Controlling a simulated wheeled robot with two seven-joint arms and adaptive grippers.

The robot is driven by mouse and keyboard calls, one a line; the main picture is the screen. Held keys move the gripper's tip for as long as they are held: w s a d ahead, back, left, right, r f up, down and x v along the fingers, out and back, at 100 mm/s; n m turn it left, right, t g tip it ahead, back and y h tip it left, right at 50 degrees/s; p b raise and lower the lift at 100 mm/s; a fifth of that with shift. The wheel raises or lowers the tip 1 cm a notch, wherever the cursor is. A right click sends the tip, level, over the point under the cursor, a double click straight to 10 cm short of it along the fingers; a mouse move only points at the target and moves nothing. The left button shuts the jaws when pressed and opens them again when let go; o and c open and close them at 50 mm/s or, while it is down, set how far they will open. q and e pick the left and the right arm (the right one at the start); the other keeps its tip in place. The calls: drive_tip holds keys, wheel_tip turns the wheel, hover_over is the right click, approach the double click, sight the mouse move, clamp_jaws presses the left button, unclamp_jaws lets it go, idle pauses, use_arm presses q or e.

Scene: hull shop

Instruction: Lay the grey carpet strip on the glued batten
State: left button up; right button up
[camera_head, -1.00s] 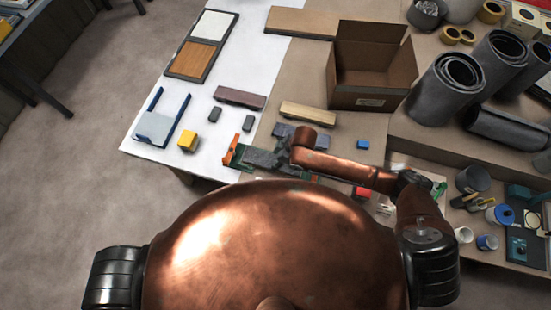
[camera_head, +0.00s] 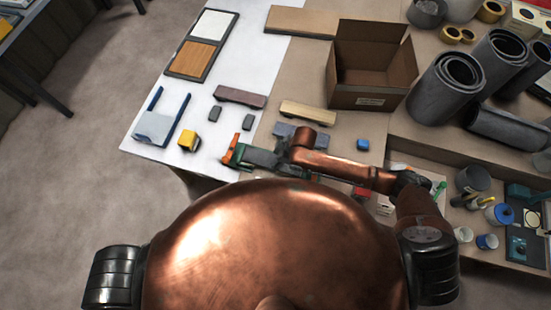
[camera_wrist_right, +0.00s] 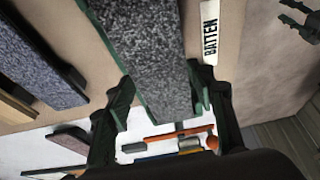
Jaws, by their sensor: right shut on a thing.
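The grey carpet strip (camera_wrist_right: 150,55) is a speckled bar running through the middle of the right wrist view. Green edges show along it; I cannot tell whether they are its backing or something beneath. My right gripper (camera_wrist_right: 160,120) has a dark finger on each side of the strip and is shut on it. In the head view my right gripper (camera_head: 284,158) is partly hidden by my copper arm, low over the table's near edge. A white label reading BATTEN (camera_wrist_right: 209,32) lies beside the strip. The batten itself and its glue are not clearly visible.
An orange tool (camera_head: 232,152) lies just left of the strip. A blue-grey strip (camera_head: 285,130), a tan block (camera_head: 303,111) and a mauve bar (camera_head: 240,97) lie beyond. An open cardboard box (camera_head: 370,97) stands behind. The white tabletop has free room at left.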

drive_tip(key=shift+f, duration=0.15)
idle(0.3)
drive_tip(key=o, duration=1.3)
drive_tip(key=shift+c, duration=0.2)
wheel_tip(320, 180, up, 7)
drive_tip(key=p, duration=0.8)
